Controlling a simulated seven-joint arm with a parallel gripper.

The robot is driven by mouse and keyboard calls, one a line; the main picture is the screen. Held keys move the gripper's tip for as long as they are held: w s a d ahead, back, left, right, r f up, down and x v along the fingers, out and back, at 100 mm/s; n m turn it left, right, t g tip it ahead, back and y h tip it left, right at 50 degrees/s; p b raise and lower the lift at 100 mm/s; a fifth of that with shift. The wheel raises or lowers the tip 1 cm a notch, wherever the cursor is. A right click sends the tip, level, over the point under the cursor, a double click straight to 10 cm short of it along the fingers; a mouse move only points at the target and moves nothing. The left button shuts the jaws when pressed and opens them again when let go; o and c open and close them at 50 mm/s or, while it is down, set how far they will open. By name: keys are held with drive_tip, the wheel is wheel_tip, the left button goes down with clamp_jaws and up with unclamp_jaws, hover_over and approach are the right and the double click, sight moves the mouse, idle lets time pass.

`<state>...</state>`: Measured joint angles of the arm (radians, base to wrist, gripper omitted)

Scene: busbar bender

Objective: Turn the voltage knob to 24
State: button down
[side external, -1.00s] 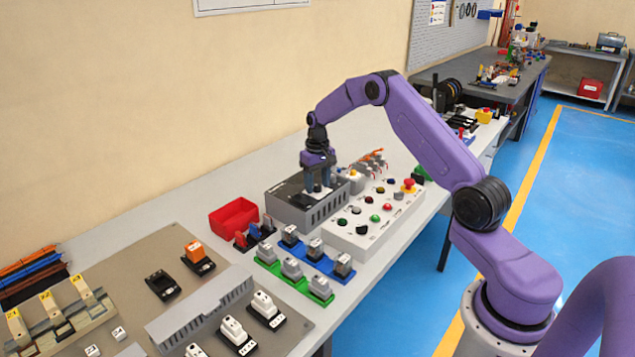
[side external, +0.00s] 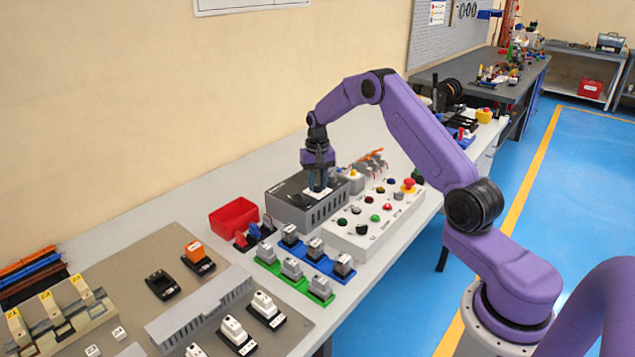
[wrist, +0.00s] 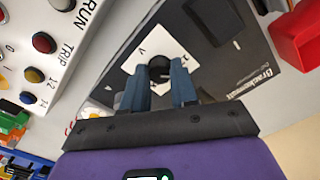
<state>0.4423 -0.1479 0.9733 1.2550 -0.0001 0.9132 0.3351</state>
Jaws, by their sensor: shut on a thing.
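The voltage knob (wrist: 159,67) is a small black round knob on a white square plate marked "V" (wrist: 170,52). The plate sits on top of a dark-topped grey box, the power supply (side external: 290,211). My gripper (wrist: 160,77) points down over the box, with its two blue-grey fingers on either side of the knob, shut on it. In the side external view my gripper (side external: 318,185) stands over the white plate (side external: 319,194), and its fingers hide the knob. The fingers also cover part of the plate, and I cannot read where the knob points.
A white control panel (side external: 372,228) with coloured buttons and a red emergency stop (side external: 408,185) stands right beside the box. Orange-tipped cables (side external: 370,160) are behind the panel.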

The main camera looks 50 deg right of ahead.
sight(317, 185)
drive_tip(key=m, duration=0.4)
drive_tip(key=shift+m, duration=1.7)
drive_tip(key=c, duration=0.9)
unclamp_jaws()
drive_tip(key=shift+r, duration=0.1)
wheel_tip(317, 185, up, 17)
drive_tip(key=shift+r, duration=0.15)
